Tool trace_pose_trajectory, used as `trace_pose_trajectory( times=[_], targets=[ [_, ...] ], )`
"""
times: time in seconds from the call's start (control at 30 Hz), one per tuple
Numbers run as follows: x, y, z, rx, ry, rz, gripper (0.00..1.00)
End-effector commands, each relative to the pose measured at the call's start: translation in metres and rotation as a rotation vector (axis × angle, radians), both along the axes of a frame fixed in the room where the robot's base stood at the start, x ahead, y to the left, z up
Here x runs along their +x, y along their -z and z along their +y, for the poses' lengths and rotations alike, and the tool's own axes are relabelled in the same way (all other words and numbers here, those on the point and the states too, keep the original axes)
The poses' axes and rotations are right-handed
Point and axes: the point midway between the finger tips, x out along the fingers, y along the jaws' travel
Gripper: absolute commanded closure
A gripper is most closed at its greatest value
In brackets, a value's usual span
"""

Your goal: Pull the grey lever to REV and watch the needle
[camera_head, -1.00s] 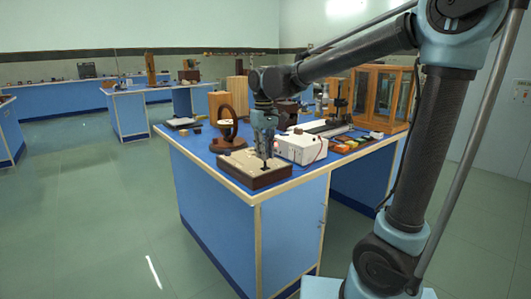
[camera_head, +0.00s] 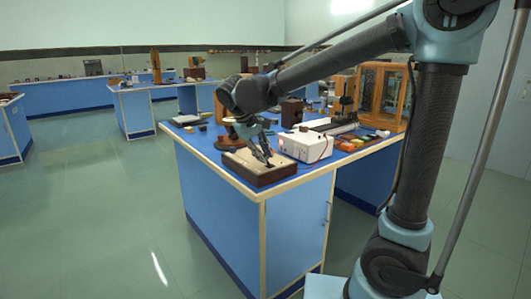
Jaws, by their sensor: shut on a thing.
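A dark brown box with a pale top (camera_head: 272,179) sits at the near corner of the blue bench. My gripper (camera_head: 265,159) reaches down over its top from the upper left, tilted, with its fingertips low over the box. It is shut on the lever, which is mostly hidden between the fingers. I cannot make out the lever's grey colour, a REV mark or a needle at this size. A white box (camera_head: 308,147) stands just right of the brown box, with a small orange-red spot on its left side.
A dark round wooden stand (camera_head: 226,143) is close behind the brown box, partly behind my arm. Coloured blocks (camera_head: 350,145) and a wooden glass cabinet (camera_head: 383,95) stand to the right.

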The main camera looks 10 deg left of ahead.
Motion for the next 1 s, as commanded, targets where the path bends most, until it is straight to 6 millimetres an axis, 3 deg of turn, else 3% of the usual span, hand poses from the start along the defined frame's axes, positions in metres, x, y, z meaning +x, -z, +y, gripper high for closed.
trace_pose_trajectory(
  times=[0.6,0.63,0.7,1.0],
  targets=[
    [-0.0027,0.0024,0.0017,-0.031,0.000,-0.034,1.00],
    [-0.0027,0.0025,0.0016,-0.031,0.000,-0.034,0.80],
    [-0.0027,0.0024,0.0017,-0.031,0.000,-0.034,0.64],
    [-0.0025,0.0019,0.0018,-0.030,0.000,-0.035,0.62]
  ],
)
